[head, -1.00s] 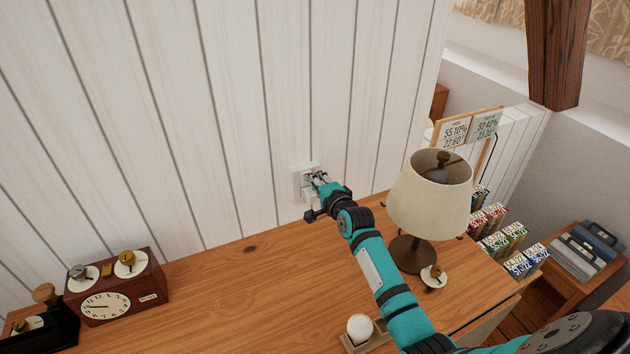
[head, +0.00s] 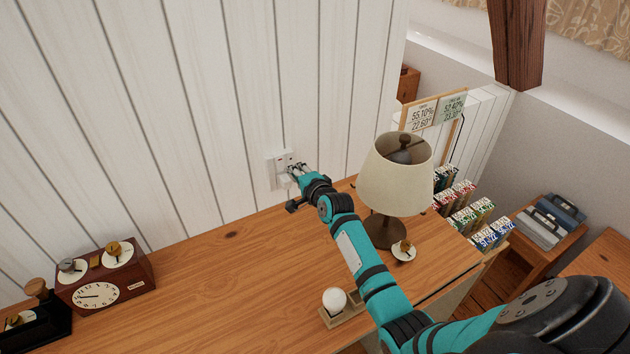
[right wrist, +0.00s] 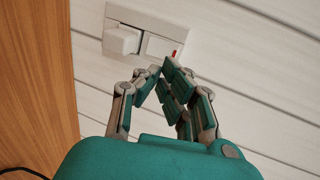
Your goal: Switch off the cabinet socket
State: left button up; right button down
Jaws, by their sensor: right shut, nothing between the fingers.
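The cabinet socket (head: 274,176) is a white plate on the white plank wall, just above the wooden cabinet top. In the right wrist view the socket plate (right wrist: 198,23) carries a white block (right wrist: 122,40) on its left and a white rocker switch (right wrist: 160,46) with a red mark at its right end. My right gripper (head: 293,170) is shut and empty, with its fingertips at the right part of the socket. In the right wrist view its fingertips (right wrist: 163,68) are just below the rocker; I cannot tell whether they touch it. My left gripper is not in view.
On the wooden cabinet top (head: 220,265) a lamp (head: 396,175) stands right of my right arm. A red-brown clock box (head: 130,285) stands at the left. A small tray with a white ball (head: 334,300) sits near the front. The wood between clock and arm is clear.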

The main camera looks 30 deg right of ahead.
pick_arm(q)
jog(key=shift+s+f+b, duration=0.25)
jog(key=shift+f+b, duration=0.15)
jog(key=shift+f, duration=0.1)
pick_arm(e)
jog(key=r+v, duration=0.1)
jog(key=v, duration=0.8)
jog(key=shift+w+r, duration=0.15)
jog(key=shift+r, duration=0.2)
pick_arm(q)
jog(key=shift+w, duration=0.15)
